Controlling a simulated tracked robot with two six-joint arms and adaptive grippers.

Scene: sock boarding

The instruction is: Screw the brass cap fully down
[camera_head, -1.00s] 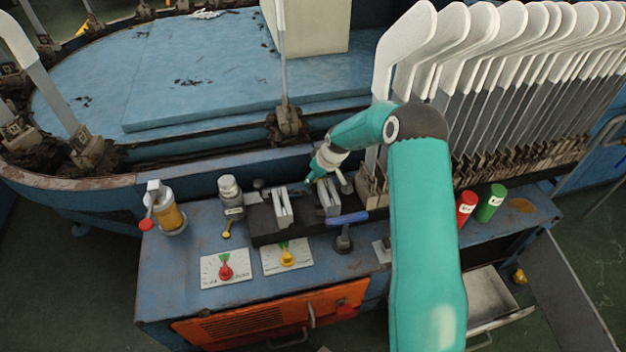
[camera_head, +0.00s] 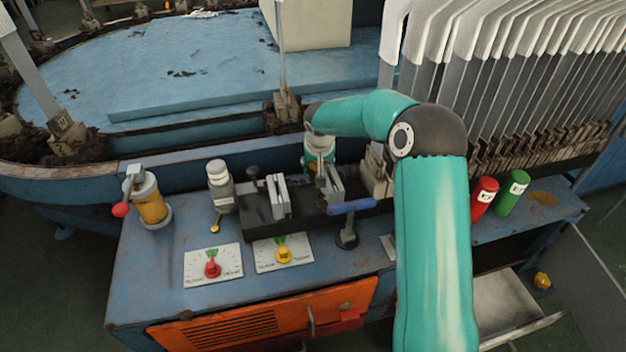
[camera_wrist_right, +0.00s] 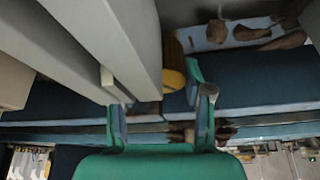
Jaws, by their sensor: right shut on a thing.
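My right gripper (camera_head: 318,165) points down at the back of the blue bench, behind the upright metal plates. In the right wrist view its teal fingers (camera_wrist_right: 160,105) stand apart, with a ribbed yellow-brass piece, which looks like the brass cap (camera_wrist_right: 173,66), between their tips. The gripper is shut on it. A large grey plate covers the left side of the cap and the left fingertip. In the head view the cap is hidden behind my right gripper and the plates. Its thread and how far down it sits cannot be seen. My left gripper is out of view.
Upright metal plates (camera_head: 332,184) and a blue-handled lever (camera_head: 350,206) stand close in front of my right gripper. Red (camera_head: 482,198) and green (camera_head: 513,192) cylinders stand to the right.

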